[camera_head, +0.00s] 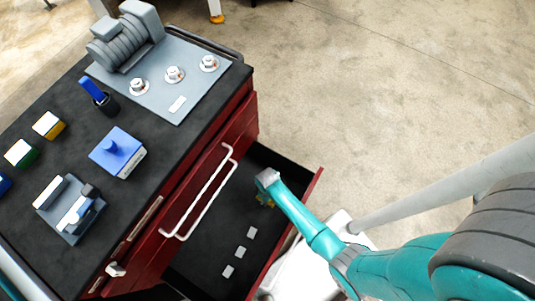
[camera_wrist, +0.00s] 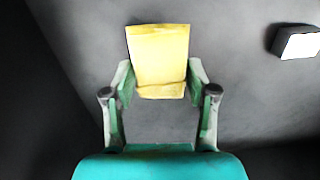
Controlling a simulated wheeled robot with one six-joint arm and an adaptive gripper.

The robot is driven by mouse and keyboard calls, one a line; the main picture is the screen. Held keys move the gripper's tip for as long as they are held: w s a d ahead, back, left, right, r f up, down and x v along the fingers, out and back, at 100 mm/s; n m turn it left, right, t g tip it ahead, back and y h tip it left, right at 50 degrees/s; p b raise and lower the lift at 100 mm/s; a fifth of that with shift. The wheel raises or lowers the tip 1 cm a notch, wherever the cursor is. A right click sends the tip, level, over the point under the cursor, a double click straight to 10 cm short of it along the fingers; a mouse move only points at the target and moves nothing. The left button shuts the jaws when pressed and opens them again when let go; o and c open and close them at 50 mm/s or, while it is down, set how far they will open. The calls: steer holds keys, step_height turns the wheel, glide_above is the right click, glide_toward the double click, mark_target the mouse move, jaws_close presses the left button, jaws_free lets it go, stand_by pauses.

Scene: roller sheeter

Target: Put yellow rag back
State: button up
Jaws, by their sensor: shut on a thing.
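The yellow rag (camera_wrist: 158,55) looks like a small folded yellow block in the wrist view. My gripper (camera_wrist: 158,88) is shut on it, with one green-padded finger at each side of its lower part. In the head view my gripper (camera_head: 266,196) reaches down into the open drawer of the red cabinet. Only a small bit of yellow shows at its tip there; the rest is hidden by the gripper. The drawer (camera_head: 205,262) has a dark floor. I cannot tell whether the rag touches that floor.
White-topped small blocks (camera_head: 240,251) stand in a row in the drawer; one block (camera_wrist: 298,43) shows at the wrist view's right. The cabinet top (camera_head: 75,160) holds a roller machine (camera_head: 125,40), a blue box (camera_head: 118,150) and yellow and green blocks (camera_head: 48,125). A white drawer handle (camera_head: 205,195) sticks out.

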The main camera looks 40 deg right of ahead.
steer(key=shift+f, duration=1)
steer(key=o, duration=1.1)
steer(key=shift+f, duration=0.1)
step_height(320, 180, up, 12)
steer(key=shift+r, duration=0.15)
steer(key=shift+s, duration=0.1)
